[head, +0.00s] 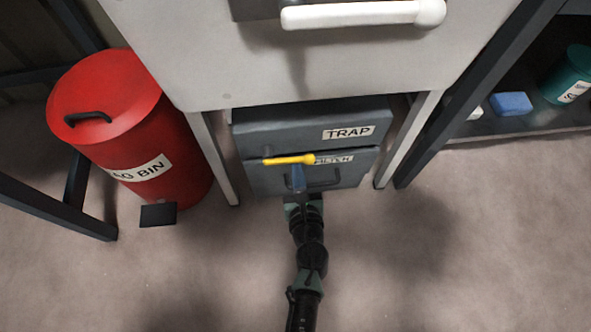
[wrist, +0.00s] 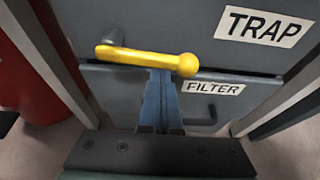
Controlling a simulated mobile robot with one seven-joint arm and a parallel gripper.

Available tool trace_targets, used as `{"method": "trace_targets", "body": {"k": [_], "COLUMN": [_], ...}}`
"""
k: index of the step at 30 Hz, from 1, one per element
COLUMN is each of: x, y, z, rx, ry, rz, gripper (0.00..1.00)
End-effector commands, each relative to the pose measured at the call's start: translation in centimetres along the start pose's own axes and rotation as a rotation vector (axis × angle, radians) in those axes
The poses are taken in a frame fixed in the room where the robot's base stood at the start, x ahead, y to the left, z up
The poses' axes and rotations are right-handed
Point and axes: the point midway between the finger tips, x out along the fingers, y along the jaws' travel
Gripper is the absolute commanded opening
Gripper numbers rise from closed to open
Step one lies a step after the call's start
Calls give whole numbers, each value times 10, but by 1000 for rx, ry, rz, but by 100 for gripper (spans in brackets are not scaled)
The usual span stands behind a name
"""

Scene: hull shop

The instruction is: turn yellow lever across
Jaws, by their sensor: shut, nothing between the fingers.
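The yellow lever (head: 288,160) is on the front of the grey cabinet, near the seam between the TRAP panel (head: 290,128) and the FILTER drawer (head: 345,174). It lies about level, across the front, with its pivot at left and its round knob at right. It shows large in the wrist view (wrist: 148,59). My gripper (wrist: 160,75) is shut, with its blue fingers together right below the lever's bar, near the knob. It looks close to the bar or touching it; I cannot tell which. The gripper also shows in the head view (head: 297,170). Nothing is held.
A red bin (head: 150,140) with a pedal stands at left. White legs flank the cabinet, and a white handle (head: 362,14) juts out above. A dark shelf at right holds a blue block (head: 511,103) and a green canister (head: 568,75). The floor in front is clear.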

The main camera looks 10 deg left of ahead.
Motion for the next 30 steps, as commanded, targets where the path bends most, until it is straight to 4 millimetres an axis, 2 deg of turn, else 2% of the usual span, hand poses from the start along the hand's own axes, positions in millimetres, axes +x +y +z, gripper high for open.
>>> {"method": "trace_targets", "body": {"k": [8, 23, 30], "x": [-1, -1, 10], "y": [-1, 0, 4], "z": [5, 4, -16], "rx": [-56, -60, -60], "ry": [-3, -3, -1], "rz": [-20, -20, -19], "gripper": [0, 0, 0]}}
